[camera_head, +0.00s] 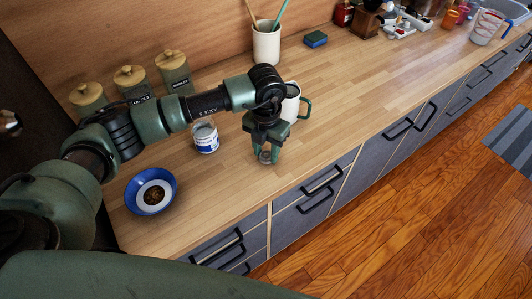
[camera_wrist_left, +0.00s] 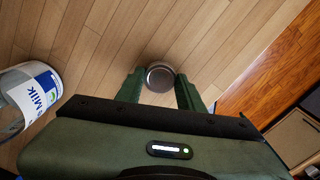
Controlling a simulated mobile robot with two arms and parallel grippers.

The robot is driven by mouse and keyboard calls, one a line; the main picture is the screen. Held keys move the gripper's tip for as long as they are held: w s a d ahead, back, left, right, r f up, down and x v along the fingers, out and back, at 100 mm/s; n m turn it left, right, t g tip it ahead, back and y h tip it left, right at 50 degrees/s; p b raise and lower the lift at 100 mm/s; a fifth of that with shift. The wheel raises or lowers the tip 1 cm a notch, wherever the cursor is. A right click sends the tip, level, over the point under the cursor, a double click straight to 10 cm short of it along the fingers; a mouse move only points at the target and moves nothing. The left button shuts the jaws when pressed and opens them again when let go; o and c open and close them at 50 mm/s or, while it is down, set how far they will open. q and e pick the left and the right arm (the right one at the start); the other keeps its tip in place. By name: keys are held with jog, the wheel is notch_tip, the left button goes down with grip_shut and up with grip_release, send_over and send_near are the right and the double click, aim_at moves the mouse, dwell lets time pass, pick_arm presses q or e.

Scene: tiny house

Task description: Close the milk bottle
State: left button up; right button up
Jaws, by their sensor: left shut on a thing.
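The milk bottle (camera_head: 206,141) stands upright on the wooden counter, with a white and blue label. It also shows at the left edge of the left wrist view (camera_wrist_left: 44,91), where its label reads "Milk". My left gripper (camera_head: 267,155) points down over the counter, to the right of the bottle and apart from it. It is shut on a small round grey lid (camera_wrist_left: 160,77), which sits between the fingertips. In the head view the lid (camera_head: 265,157) is partly hidden by the fingers. My right gripper is in neither view.
A white mug (camera_head: 291,104) with a green handle stands just behind my left gripper. A blue bowl (camera_head: 151,191) sits left of the bottle. Several green canisters (camera_head: 131,82) line the wall.

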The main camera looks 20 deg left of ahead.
aim_at(266, 155)
pick_arm(q)
notch_tip(266, 155, up, 19)
jog(key=b, duration=0.4)
